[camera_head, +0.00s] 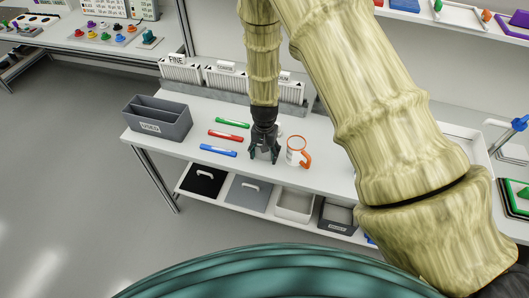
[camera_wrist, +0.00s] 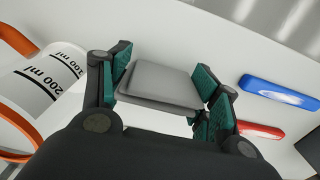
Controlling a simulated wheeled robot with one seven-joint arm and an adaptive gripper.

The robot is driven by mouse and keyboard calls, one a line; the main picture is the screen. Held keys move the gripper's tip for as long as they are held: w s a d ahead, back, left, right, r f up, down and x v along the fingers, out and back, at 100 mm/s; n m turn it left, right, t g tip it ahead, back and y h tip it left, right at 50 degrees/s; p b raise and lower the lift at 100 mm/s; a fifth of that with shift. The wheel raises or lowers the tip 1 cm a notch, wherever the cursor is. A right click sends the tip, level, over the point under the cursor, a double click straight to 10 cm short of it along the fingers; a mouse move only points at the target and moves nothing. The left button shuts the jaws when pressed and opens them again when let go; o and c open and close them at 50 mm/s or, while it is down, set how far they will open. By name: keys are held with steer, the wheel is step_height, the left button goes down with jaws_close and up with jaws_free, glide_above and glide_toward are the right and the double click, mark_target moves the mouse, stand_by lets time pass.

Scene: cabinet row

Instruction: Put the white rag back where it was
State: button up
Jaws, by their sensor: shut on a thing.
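My gripper (camera_head: 263,154) points down over the white table, just left of a white mug (camera_head: 296,150) with an orange rim and handle. In the wrist view, my gripper (camera_wrist: 163,85) is shut on a flat, folded, pale grey-white cloth, which looks like the white rag (camera_wrist: 160,82). The rag sits between the two green-padded fingers, close over the table. I cannot make out the rag clearly in the head view. The mug, with "200 ml" markings, shows at the left of the wrist view (camera_wrist: 45,82).
Green (camera_head: 232,123), red (camera_head: 225,135) and blue (camera_head: 218,150) markers lie left of my gripper. A grey divided box (camera_head: 157,128) stands at the table's left end. White file holders (camera_head: 224,78) line the back. Bins (camera_head: 294,205) sit on the shelf below. The front table strip is clear.

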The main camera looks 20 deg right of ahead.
steer(key=shift+f, duration=0.15)
steer(key=o, duration=1.1)
steer(key=shift+c, duration=0.2)
steer(key=shift+r+b, duration=1.9)
steer(key=shift+r, duration=4.3)
